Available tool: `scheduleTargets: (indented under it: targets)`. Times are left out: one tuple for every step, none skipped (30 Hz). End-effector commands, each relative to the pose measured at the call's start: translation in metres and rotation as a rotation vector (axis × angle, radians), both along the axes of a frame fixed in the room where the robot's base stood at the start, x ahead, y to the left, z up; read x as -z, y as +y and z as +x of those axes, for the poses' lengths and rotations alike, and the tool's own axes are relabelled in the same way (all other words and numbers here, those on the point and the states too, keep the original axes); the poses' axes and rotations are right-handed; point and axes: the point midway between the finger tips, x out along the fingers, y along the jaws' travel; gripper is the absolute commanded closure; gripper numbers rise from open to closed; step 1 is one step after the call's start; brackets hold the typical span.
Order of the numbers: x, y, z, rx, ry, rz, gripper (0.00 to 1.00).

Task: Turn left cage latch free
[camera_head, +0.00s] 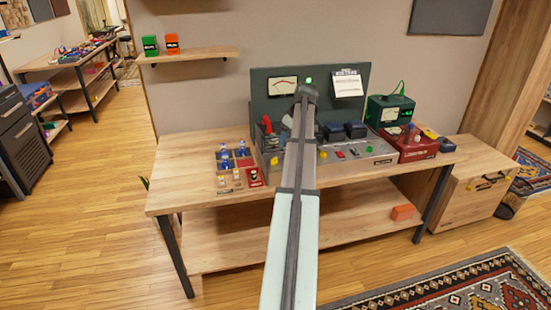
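The amp unit stands on the wooden bench, with a dark upright panel (262,100) and a grey sloped base (385,150). My arm reaches up the middle of the picture and covers the unit's centre. Its dark wrist end (306,92) is in front of the upright panel. My gripper's fingers cannot be made out behind the arm. A red lever-like part (267,124) stands on the unit's left side, with a small yellow part (274,161) below it. Two dark blue blocks (333,131) (356,130) sit right of my arm. I cannot make out which part is the left cage latch.
A tray of blue and pale pieces (228,166) and a small red box (255,177) lie left of the unit. A red box (405,143) and a green meter box (390,110) stand right. The bench's front left (180,195) is bare. A shelf (190,56) hangs above left.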

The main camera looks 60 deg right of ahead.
Motion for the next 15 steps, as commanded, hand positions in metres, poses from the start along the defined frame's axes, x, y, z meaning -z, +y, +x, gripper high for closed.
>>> scheduleTargets:
  targets:
    - [-0.002, -0.003, 0.007, -0.007, -0.037, -0.018, 0.45]
    - [-0.004, -0.005, 0.011, -0.010, -0.055, -0.027, 0.45]
    - [-0.005, -0.007, 0.013, -0.012, -0.069, -0.040, 0.45]
    - [-0.005, -0.009, 0.015, -0.014, -0.075, -0.048, 0.45]
    - [-0.005, -0.010, 0.015, -0.014, -0.077, -0.056, 0.45]
    - [-0.004, -0.012, 0.016, -0.017, -0.079, -0.064, 0.45]
    - [-0.003, -0.012, 0.017, -0.020, -0.078, -0.066, 0.45]
    - [-0.001, -0.012, 0.017, -0.023, -0.078, -0.065, 0.45]
    - [0.002, -0.012, 0.019, -0.024, -0.077, -0.066, 0.45]
    - [0.005, -0.012, 0.020, -0.024, -0.077, -0.066, 0.45]
    - [0.008, -0.012, 0.021, -0.024, -0.077, -0.066, 0.45]
    - [0.014, -0.012, 0.023, -0.023, -0.076, -0.064, 0.45]
    - [0.018, -0.012, 0.025, -0.023, -0.076, -0.064, 0.45]
    - [0.023, -0.013, 0.027, -0.024, -0.075, -0.063, 0.45]
    - [0.029, -0.013, 0.029, -0.024, -0.075, -0.063, 0.45]
